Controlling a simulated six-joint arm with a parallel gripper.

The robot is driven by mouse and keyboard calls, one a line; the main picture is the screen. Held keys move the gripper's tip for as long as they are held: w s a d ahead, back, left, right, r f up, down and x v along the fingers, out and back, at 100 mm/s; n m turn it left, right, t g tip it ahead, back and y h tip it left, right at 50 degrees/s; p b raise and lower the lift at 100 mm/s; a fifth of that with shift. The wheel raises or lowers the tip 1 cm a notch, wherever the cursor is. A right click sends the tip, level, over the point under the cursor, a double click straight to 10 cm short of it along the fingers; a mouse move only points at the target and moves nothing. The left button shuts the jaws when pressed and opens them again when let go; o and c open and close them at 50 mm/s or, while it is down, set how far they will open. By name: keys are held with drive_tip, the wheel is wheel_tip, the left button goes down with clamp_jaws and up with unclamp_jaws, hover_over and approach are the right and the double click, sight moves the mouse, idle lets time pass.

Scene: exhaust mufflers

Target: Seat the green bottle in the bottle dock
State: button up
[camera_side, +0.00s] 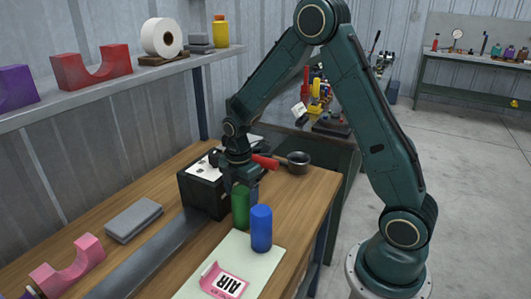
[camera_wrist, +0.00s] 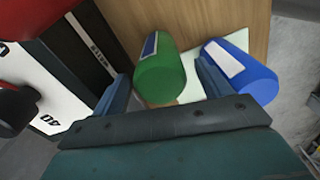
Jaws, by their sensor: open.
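The green bottle (camera_side: 240,208) stands upright on the bench beside the blue bottle (camera_side: 261,229). My gripper (camera_side: 246,180) is right above the green bottle, pointing down. In the wrist view the green bottle (camera_wrist: 160,78) shows between the two fingers of my open gripper (camera_wrist: 163,72), with space visible on both sides. The blue bottle (camera_wrist: 240,70) is just outside the right finger there. I cannot make out which thing is the bottle dock.
A black box with a white top (camera_side: 203,188) stands close left of my gripper, with a red-handled item (camera_side: 265,161) behind. A pale mat (camera_side: 262,262) carries a pink AIR piece (camera_side: 222,282). A grey block (camera_side: 134,220) and pink cradle (camera_side: 67,268) lie left.

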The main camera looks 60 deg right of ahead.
drive_tip(key=shift+f, duration=1.8)
drive_tip(key=c, duration=1.2)
drive_tip(key=shift+c, duration=0.2)
drive_tip(key=shift+r, duration=0.15)
wheel_tip(320, 180, up, 20)
